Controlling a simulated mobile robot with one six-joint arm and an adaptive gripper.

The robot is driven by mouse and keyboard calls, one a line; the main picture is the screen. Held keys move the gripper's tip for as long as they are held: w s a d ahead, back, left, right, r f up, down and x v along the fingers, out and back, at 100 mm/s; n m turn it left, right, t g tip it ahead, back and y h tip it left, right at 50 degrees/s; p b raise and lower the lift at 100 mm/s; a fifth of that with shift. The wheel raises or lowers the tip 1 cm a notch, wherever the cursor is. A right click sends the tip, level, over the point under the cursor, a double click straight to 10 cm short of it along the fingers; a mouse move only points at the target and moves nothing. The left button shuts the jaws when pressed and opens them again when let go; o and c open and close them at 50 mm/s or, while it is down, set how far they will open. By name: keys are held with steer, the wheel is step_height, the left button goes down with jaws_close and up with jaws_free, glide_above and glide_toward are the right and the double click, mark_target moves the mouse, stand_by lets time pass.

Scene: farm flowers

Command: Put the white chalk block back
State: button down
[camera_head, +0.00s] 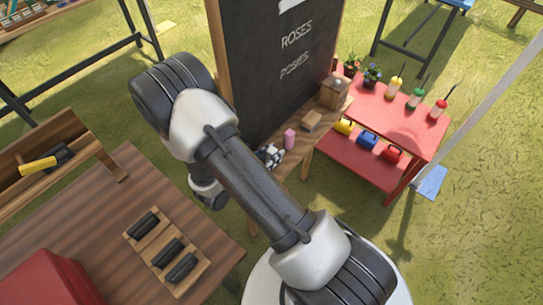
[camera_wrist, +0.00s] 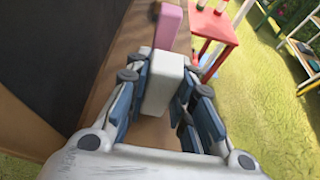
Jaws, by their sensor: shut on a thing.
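The white chalk block (camera_wrist: 163,82) is between the blue-padded fingers of my gripper (camera_wrist: 160,97) in the wrist view. My gripper is shut on it. The block is over the wooden ledge (camera_wrist: 155,130) of the chalkboard; I cannot tell whether it touches the ledge. A pink chalk block (camera_wrist: 166,25) stands just beyond it. In the head view my gripper (camera_head: 269,156) is low by the board, left of the pink block (camera_head: 289,138), and the white block is hard to make out there.
The dark chalkboard (camera_head: 275,80) with white lettering rises beside the ledge. A brown block (camera_head: 311,120) and a wooden box (camera_head: 332,94) stand farther along the ledge. A red table (camera_head: 395,115) with bottles and pots is to the right. A wooden table (camera_head: 130,215) is at left.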

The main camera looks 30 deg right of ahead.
steer(key=shift+f, duration=0.15)
steer(key=c, duration=1.4)
jaws_free()
